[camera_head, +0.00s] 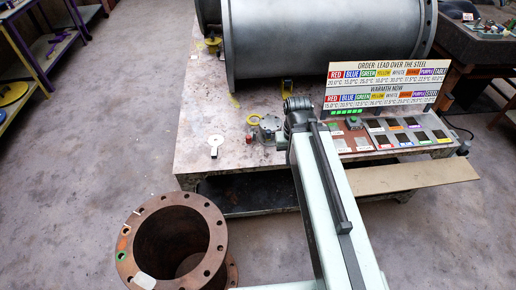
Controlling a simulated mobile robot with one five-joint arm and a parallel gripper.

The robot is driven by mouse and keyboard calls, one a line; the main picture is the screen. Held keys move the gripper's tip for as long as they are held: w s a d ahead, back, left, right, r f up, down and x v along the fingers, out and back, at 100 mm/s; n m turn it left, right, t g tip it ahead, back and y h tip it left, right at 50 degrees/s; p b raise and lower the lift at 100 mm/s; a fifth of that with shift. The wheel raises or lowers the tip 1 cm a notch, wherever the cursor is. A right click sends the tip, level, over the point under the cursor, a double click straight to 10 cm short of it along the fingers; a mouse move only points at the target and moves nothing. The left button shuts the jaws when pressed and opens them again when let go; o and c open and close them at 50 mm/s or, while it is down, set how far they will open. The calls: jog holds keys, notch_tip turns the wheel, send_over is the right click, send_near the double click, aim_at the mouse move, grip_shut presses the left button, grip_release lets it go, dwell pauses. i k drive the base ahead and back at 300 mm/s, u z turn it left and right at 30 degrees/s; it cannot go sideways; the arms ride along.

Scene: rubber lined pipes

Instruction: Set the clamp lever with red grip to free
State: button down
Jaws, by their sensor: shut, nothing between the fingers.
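A small red part (249,139), which looks like the red grip of the clamp lever, shows near the front edge of the workbench. It sits at the left side of a small grey fitting (268,129). The lever's shape and angle are too small to make out. My gripper (297,103) is the dark end of my pale arm, over the bench, to the right of and beyond the red grip. It appears shut and empty, apart from the red grip. My arm hides part of the bench right of the fitting.
A large grey pipe (320,40) lies across the bench's back. A sign board (382,86) and colored sample tray (400,136) stand right of my arm. A white key-shaped piece (214,145) lies left. A rusty flanged pipe (180,240) stands on the floor, front left.

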aim_at(249, 138)
jog(key=k, duration=0.55)
jog(key=u, duration=3.65)
jog(key=k, duration=1.4)
jog(key=z, duration=1.65)
jog(key=i, duration=1)
jog(key=z, duration=0.05)
